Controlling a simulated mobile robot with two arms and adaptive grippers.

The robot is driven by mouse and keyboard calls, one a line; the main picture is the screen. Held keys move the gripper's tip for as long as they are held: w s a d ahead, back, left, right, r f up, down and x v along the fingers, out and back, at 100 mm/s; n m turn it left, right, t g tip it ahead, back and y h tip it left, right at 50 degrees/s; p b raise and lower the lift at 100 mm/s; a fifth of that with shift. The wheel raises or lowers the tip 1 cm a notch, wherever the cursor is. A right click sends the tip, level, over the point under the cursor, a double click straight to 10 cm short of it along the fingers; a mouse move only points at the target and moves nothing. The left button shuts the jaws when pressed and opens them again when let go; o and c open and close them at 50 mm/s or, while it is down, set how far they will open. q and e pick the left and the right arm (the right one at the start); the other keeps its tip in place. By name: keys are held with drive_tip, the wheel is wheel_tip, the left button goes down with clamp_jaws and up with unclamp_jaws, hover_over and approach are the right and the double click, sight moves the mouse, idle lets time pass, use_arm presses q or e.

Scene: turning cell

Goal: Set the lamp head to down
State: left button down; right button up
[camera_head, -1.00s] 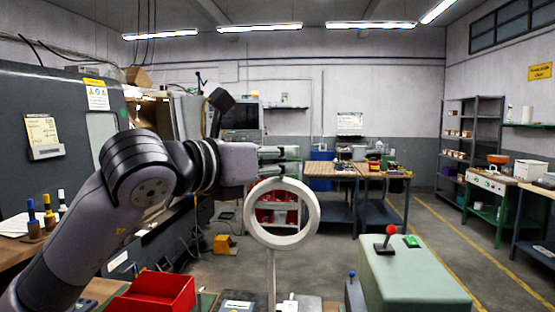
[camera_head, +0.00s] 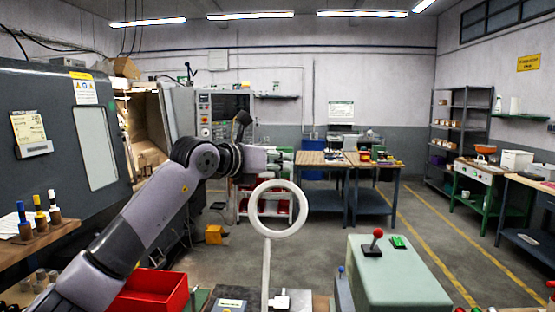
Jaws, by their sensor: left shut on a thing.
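The lamp has a white ring-shaped head (camera_head: 256,212) on a thin pale post (camera_head: 265,272), near the middle of the head view. The ring faces me, nearly upright, with its open centre showing the floor and a red-and-white rack behind. My left gripper (camera_head: 284,163) reaches in from the left at the top of the ring, its fingers pointing right. It is shut on the lamp head; the exact contact on the rim is hard to see. My right gripper is out of view.
A red bin (camera_head: 150,292) stands low at the left, near my left arm. A pale green console (camera_head: 400,275) with a red-knobbed lever (camera_head: 377,241) stands right of the lamp. The grey turning machine (camera_head: 60,120) fills the left side. Floor behind the lamp is open.

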use_arm(q)
drive_tip(key=shift+w+a+r, duration=0.1)
drive_tip(key=shift+w+r, duration=0.05)
drive_tip(key=shift+w, duration=0.05)
drive_tip(key=c, duration=1.9)
unclamp_jaws()
drive_tip(key=o, duration=0.5)
drive_tip(key=shift+c, duration=0.2)
drive_tip(key=shift+f, duration=0.2)
drive_tip(key=shift+s, duration=0.1)
